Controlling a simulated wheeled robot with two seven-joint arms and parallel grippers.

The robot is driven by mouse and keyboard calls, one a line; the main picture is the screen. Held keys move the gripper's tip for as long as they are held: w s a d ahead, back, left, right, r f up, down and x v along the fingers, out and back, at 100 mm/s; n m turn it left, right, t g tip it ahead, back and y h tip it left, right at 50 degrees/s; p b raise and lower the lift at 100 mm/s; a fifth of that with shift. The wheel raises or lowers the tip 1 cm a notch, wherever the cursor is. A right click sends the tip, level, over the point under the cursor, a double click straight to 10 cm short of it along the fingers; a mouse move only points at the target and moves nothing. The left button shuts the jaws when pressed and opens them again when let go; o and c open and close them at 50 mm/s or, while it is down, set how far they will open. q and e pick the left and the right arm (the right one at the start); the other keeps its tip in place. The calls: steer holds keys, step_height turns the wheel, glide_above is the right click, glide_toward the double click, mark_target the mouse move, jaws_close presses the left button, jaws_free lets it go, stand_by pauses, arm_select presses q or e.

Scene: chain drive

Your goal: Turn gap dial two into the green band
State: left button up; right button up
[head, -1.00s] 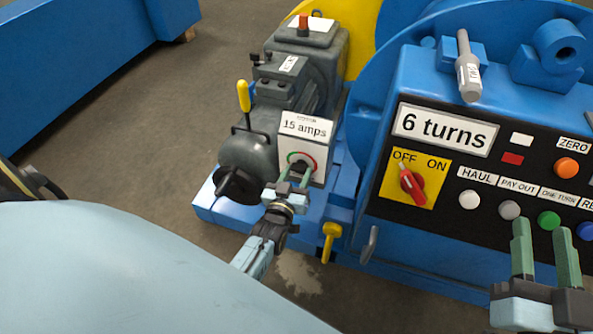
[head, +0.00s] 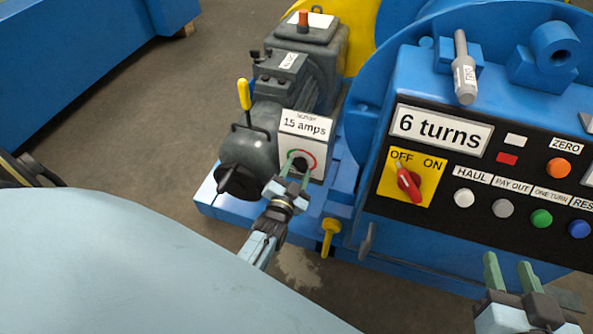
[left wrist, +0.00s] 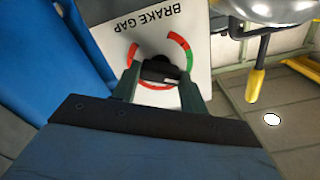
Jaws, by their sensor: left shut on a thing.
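A dark gap dial (head: 300,163) sits on a white plate (head: 317,172) below a "15 amps" sign, with a red and green ring around it. In the left wrist view the plate reads "BRAKE GAP" upside down, and the dark dial (left wrist: 160,70) lies between my fingers. The ring's green part (left wrist: 188,60) shows at the right, with red around the rest. My left gripper (head: 297,172) is shut on the dial. Where the dial's pointer stands I cannot tell. My right gripper (head: 508,260) is open and empty, low in front of the control panel.
The black control panel (head: 480,215) carries a red OFF/ON switch (head: 408,180) and several push buttons. A yellow-handled lever (head: 244,95) rises left of the plate. A yellow lever (head: 328,240) hangs below it. Open floor (head: 110,120) lies at the left.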

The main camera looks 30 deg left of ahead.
stand_by(0.5)
arm_select(q)
steer(key=o, duration=1)
steer(key=shift+s, duration=0.2)
steer(key=p+v, duration=0.4)
steer(key=v, duration=0.9)
arm_select(e)
steer(key=s+d+f+g+h, duration=0.3)
steer(key=s+d+f+g, duration=0.3)
steer(key=s+f+g, duration=0.4)
steer(key=s, duration=0.2)
steer(key=shift+s+m+g, duration=0.35)
steer(key=shift+m+g, duration=0.05)
steer(key=shift+f, duration=0.1)
